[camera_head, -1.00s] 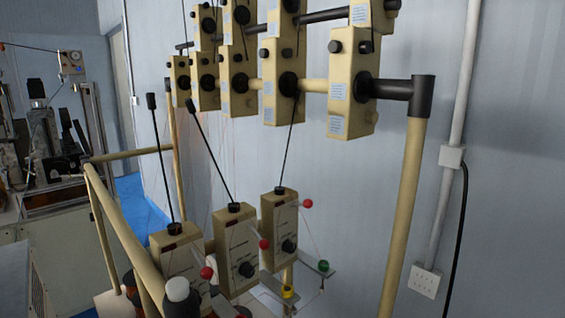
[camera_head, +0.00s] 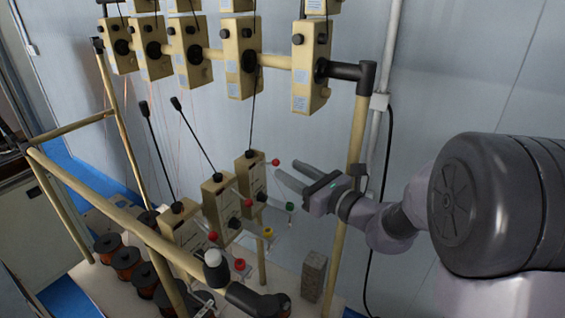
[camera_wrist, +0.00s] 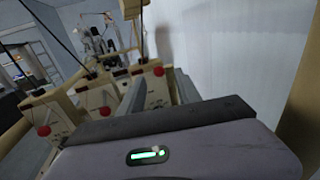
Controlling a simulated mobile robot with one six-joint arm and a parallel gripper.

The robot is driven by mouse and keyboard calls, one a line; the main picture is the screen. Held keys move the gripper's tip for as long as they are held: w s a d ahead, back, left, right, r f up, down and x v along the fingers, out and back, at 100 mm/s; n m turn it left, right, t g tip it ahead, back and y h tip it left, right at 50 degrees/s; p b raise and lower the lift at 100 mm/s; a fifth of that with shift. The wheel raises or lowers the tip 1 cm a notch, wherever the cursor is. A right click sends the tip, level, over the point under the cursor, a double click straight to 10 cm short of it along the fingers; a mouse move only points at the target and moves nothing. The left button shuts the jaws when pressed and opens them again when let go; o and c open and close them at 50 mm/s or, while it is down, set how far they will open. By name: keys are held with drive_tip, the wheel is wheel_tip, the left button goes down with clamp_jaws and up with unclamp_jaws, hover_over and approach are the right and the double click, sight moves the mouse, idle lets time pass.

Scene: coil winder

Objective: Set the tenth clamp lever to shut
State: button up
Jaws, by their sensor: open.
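Three cream tensioner boxes stand in a low row, each with a red ball-ended lever. The nearest to my gripper is the right box (camera_head: 251,176), with its red ball (camera_head: 276,162) at its upper right. The middle box (camera_head: 221,207) has a red ball (camera_head: 248,203), and the left box (camera_head: 185,228) has another (camera_head: 212,236). I cannot tell which lever is the tenth. My gripper (camera_head: 286,168) is open and empty, its fingertips close to the right box's red ball. In the wrist view that ball (camera_wrist: 158,71) appears between the fingers (camera_wrist: 156,84); contact cannot be told.
Cream boxes (camera_head: 241,58) hang on rails above, with thin dark rods. A cream post (camera_head: 356,135) rises by my gripper. A sloping cream rail (camera_head: 110,208) and copper spools (camera_head: 126,262) lie at lower left. Green (camera_head: 290,206) and yellow (camera_head: 268,232) knobs sit below.

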drive_tip(key=x, duration=0.3)
drive_tip(key=shift+w+a, duration=0.15)
drive_tip(key=shift+a, duration=0.1)
clamp_jaws()
drive_tip(key=shift+f, duration=0.1)
